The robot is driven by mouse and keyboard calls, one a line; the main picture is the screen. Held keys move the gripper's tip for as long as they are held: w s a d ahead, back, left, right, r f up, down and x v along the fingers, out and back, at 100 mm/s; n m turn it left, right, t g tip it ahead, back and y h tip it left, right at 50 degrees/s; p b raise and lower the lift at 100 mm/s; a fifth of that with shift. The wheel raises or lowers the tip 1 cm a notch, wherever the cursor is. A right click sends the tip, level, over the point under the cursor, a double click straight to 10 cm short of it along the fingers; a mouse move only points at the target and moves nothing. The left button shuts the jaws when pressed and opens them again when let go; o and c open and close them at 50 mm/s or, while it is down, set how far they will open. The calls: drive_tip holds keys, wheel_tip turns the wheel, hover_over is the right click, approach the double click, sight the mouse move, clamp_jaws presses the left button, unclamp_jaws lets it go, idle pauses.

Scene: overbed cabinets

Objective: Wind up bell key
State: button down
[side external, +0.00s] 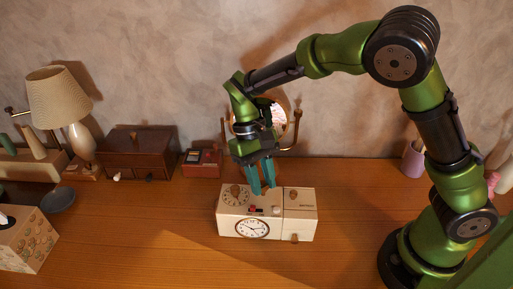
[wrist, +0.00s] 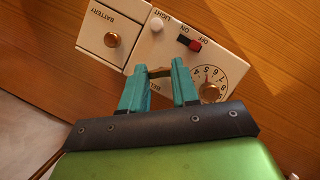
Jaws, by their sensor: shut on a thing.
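A cream alarm clock box (side external: 301,226) stands on the wooden desk, with a round clock face (side external: 252,228) on its front. In the wrist view its top (wrist: 140,62) carries a battery cover with a brass knob (wrist: 112,40), a white light button, a red and black on/off switch (wrist: 189,43) and a numbered dial with a brass centre (wrist: 210,91). My gripper (side external: 263,191) points down at the top's rear edge. In the wrist view its teal fingers (wrist: 163,70) are shut on the brass bell key (wrist: 159,72), beside the partly hidden bell lettering.
A red device (side external: 202,162), a wooden drawer box (side external: 138,153) and a lamp (side external: 62,100) stand at the back left. A round mirror on a stand (side external: 297,130) is behind my gripper. A pink cup (side external: 413,160) is at right. The desk before the clock is clear.

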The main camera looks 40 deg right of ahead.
drive_tip(key=shift+d+m+t+y, duration=0.15)
drive_tip(key=shift+m+y, duration=0.3)
drive_tip(key=shift+m, duration=0.65)
drive_tip(key=shift+a+m+t+y, duration=0.15)
drive_tip(key=shift+m+y, duration=0.3)
drive_tip(key=shift+m, duration=0.65)
drive_tip(key=shift+d, duration=0.1)
drive_tip(key=c, duration=0.8)
unclamp_jaws()
drive_tip(key=shift+c, duration=0.2)
drive_tip(key=shift+r, duration=0.1)
drive_tip(key=v, duration=1.6)
drive_tip(key=shift+r, duration=0.35)
drive_tip(key=shift+w+d, duration=0.1)
